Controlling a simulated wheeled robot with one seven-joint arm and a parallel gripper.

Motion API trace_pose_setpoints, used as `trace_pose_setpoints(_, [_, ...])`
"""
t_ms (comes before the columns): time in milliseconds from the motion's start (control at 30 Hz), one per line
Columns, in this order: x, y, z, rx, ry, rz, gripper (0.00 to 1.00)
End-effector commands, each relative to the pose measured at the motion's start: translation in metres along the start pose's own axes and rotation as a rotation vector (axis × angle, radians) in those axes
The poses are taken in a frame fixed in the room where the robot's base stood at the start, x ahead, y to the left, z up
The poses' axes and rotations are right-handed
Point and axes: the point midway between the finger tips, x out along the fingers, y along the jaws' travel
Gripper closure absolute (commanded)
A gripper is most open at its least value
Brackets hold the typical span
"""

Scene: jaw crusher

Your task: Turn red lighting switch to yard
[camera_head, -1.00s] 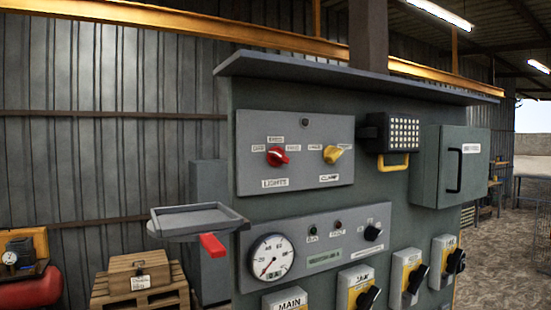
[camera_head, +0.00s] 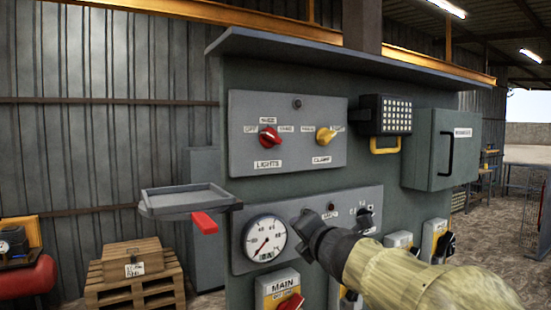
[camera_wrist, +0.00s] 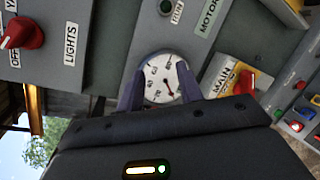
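The red lighting switch (camera_head: 269,138) sits above the LIGHTS label on the upper grey panel (camera_head: 300,158). OFF reads to its left and a label that looks like YARD to its right; its exact setting is hard to tell. In the wrist view the red switch (camera_wrist: 24,33) is at the upper left edge, off to one side of the fingers. My gripper (camera_head: 308,222) is in front of the lower panel, below and right of the switch and apart from it. In the wrist view my gripper (camera_wrist: 158,74) has its fingers apart, with only the gauge (camera_wrist: 160,80) seen between them.
A yellow clamp switch (camera_head: 325,136) is right of the red one. A lamp with a yellow handle (camera_head: 385,145) and a grey box (camera_head: 440,150) stand out further right. A tray (camera_head: 188,200) with a red handle juts out at left. A roof ledge (camera_head: 350,55) overhangs the panel.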

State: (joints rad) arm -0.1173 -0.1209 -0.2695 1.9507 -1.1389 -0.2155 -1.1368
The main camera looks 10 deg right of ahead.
Motion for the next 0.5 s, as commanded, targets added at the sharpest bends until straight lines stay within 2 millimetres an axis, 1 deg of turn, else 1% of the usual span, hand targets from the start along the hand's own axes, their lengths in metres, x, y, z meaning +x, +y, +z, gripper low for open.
trace_pose_setpoints(33, [-0.006, 0.024, 0.016, -0.170, -0.017, 0.067, 0.64])
trace_pose_setpoints(67, [-0.010, 0.036, 0.024, -0.277, -0.025, 0.103, 0.64])
trace_pose_setpoints(100, [-0.017, 0.053, 0.034, -0.421, -0.040, 0.146, 0.64])
trace_pose_setpoints(167, [-0.028, 0.075, 0.048, -0.638, -0.065, 0.201, 0.64])
trace_pose_setpoints(200, [-0.036, 0.088, 0.056, -0.783, -0.084, 0.233, 0.64])
trace_pose_setpoints(267, [-0.050, 0.105, 0.067, -1.002, -0.113, 0.271, 0.64])
trace_pose_setpoints(300, [-0.059, 0.115, 0.074, -1.148, -0.133, 0.290, 0.64])
trace_pose_setpoints(333, [-0.066, 0.122, 0.079, -1.257, -0.148, 0.300, 0.64])
trace_pose_setpoints(400, [-0.082, 0.133, 0.090, -1.496, -0.177, 0.313, 0.64])
trace_pose_setpoints(500, [-0.101, 0.141, 0.101, -1.769, -0.202, 0.314, 0.64])
